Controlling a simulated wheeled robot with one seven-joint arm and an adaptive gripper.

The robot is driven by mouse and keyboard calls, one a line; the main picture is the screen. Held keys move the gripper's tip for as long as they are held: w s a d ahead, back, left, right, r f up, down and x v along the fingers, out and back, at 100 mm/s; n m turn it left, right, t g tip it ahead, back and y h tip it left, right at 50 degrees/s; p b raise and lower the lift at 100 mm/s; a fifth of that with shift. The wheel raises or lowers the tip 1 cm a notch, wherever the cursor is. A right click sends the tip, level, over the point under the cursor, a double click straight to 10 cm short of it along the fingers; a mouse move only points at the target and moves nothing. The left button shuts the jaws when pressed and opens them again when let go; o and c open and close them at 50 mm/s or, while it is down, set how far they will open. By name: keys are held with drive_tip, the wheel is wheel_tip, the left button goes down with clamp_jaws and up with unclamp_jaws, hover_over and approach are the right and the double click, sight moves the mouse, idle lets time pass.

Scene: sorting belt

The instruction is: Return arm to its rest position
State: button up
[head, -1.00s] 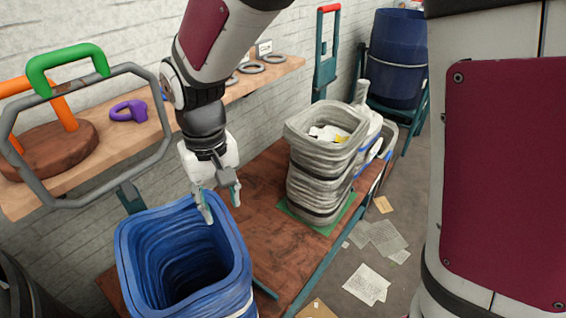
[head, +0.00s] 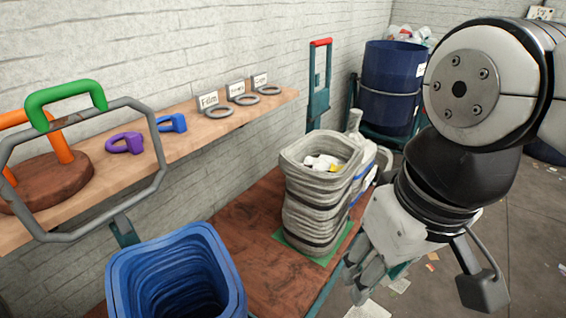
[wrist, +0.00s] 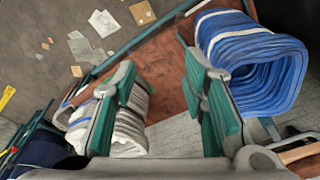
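My arm stands at the right of the head view, bent, with my gripper (head: 415,285) low in front of the grey bin and pointing down. In the wrist view my gripper (wrist: 158,70) shows two fingers with teal pads, spread apart with nothing between them. Part of the fingers is cut off or hidden in the head view.
A blue bin (head: 180,262) and a grey bin (head: 318,190) holding some scraps stand on the brown bench (head: 262,235). A wooden shelf (head: 190,140) carries rings, labels and coloured handles. A blue barrel (head: 388,85) stands behind. Papers lie on the floor.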

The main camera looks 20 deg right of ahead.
drive_tip(key=shift+s, duration=0.15)
wheel_tip(320, 180, up, 12)
drive_tip(key=t+p, duration=0.2)
drive_tip(key=p, duration=0.8)
drive_tip(key=shift+d, duration=0.25)
